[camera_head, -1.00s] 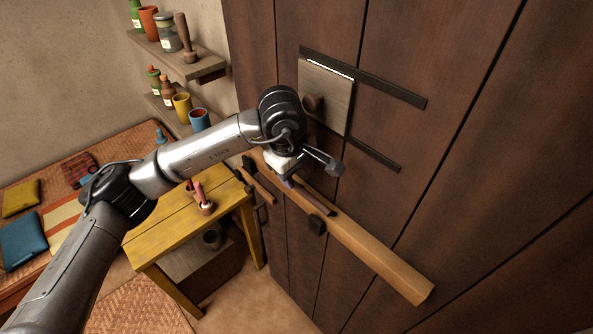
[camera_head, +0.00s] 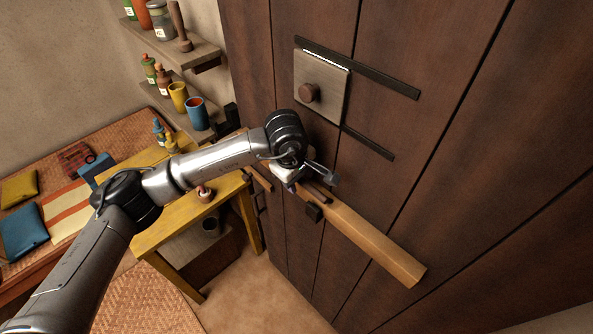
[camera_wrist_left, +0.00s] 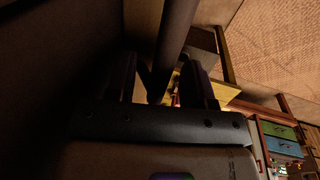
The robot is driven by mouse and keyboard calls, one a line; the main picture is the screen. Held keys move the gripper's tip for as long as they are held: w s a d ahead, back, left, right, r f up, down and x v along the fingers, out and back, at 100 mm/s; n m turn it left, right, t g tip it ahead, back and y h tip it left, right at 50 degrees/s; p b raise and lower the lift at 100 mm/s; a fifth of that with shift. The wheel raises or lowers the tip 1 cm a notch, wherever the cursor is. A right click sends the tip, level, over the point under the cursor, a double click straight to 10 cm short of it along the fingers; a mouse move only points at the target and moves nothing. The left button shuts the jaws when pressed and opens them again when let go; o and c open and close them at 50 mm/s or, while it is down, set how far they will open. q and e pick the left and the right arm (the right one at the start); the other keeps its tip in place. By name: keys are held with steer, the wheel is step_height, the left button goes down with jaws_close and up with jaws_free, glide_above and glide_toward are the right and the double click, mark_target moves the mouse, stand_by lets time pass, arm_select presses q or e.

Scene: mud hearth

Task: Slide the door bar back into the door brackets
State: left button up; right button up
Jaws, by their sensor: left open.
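The door bar (camera_head: 372,242) is a pale wooden beam lying slantwise across the dark plank door (camera_head: 440,150). Its lower right end is free. Its upper left part is hidden behind my left arm. A black bracket (camera_head: 313,213) shows at the bar's lower edge. A dark rod-like piece (camera_head: 318,192) lies along the bar next to my left gripper (camera_head: 299,181), which is open at the bar. In the left wrist view a dark round rod (camera_wrist_left: 176,40) runs down between the open fingers (camera_wrist_left: 163,85); whether they touch it I cannot tell. My right gripper is out of view.
A square panel with a round knob (camera_head: 309,92) sits between black rails on the door above the bar. A yellow table (camera_head: 190,220) stands left of the door, under shelves (camera_head: 180,50) with jars and cups. Bare floor lies below the door.

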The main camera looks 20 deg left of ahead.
arm_select(q)
steer(key=shift+c, duration=0.5)
jaws_close()
steer(key=shift+o, duration=0.5)
jaws_free()
